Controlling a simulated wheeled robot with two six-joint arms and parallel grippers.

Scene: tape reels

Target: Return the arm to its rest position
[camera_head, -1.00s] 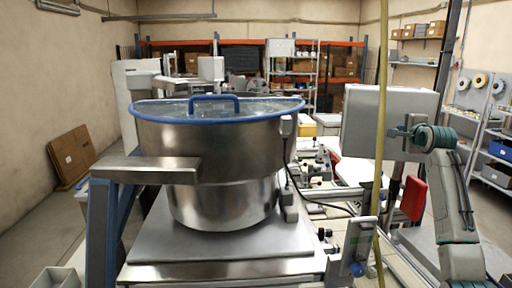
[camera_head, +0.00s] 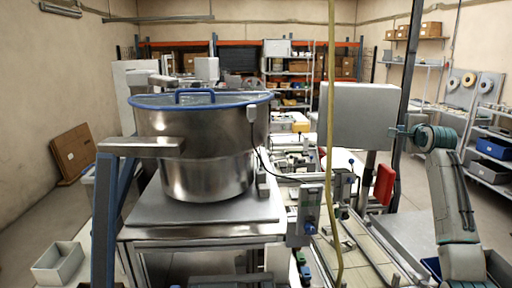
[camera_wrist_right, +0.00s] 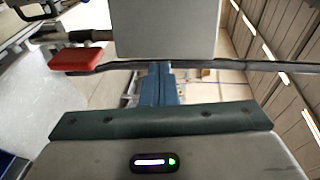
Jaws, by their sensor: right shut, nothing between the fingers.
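My right arm comes in from the right in the head view, bent at the elbow, with a grey-and-teal forearm. Its right gripper (camera_head: 394,131) points left, in front of or close to the edge of a grey box panel (camera_head: 352,116); I cannot tell the gap. In the right wrist view the blue fingers of the right gripper (camera_wrist_right: 161,72) are together with nothing between them. The grey panel (camera_wrist_right: 166,28) stands beyond the fingertips there. My left gripper is not in view. Tape reels (camera_head: 469,80) hang on a grey board at the far right.
A large steel vat (camera_head: 203,150) with a blue rim stands on a steel table at left. A yellow hose (camera_head: 331,120) hangs in front. A red block (camera_head: 384,184) sits below the panel. Grey floor shows at left.

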